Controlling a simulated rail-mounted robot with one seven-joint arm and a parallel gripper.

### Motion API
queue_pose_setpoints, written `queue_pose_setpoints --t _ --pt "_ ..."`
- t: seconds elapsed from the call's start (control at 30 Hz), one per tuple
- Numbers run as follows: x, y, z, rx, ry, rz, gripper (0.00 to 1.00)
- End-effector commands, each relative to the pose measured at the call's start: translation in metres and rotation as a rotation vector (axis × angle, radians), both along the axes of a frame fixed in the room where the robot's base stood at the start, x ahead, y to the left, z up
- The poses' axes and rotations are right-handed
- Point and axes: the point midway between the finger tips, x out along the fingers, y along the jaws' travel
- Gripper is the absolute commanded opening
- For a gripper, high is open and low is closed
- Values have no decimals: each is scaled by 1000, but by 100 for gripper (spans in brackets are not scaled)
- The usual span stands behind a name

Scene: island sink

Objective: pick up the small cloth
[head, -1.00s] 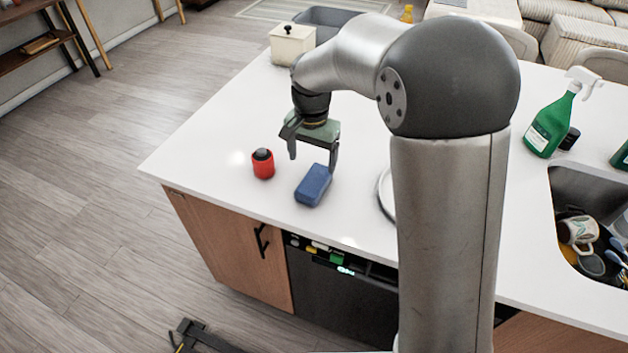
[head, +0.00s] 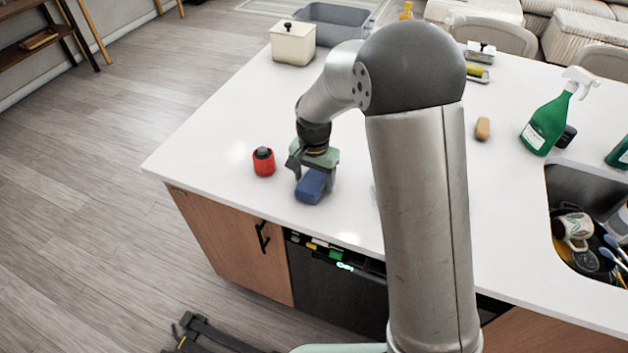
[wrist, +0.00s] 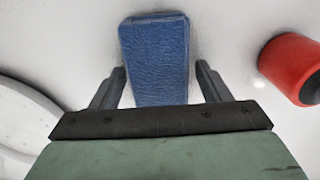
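The small cloth (head: 311,187) is a blue, folded block-like piece lying on the white counter near its front edge. In the wrist view the cloth (wrist: 156,50) runs lengthwise away from me, its near end between my fingers. My gripper (head: 314,178) points down over it, and its fingers show on either side in the wrist view (wrist: 160,72). The fingers are open, with a gap at the right side of the cloth and a very narrow one at the left. Whether the fingertips touch the counter I cannot tell.
A round pale plate edge (wrist: 25,115) shows in the wrist view. A cream canister (head: 292,43) stands behind.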

Motion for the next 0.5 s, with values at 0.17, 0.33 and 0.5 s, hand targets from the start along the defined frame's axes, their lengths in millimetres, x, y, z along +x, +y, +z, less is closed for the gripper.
queue_pose_setpoints --t 0.17,0.33,0.5 --pt "0 0 0 0 0 0 32" --pt "0 0 1 0 0 0 32" --pt "0 0 4 0 -1 0 32"
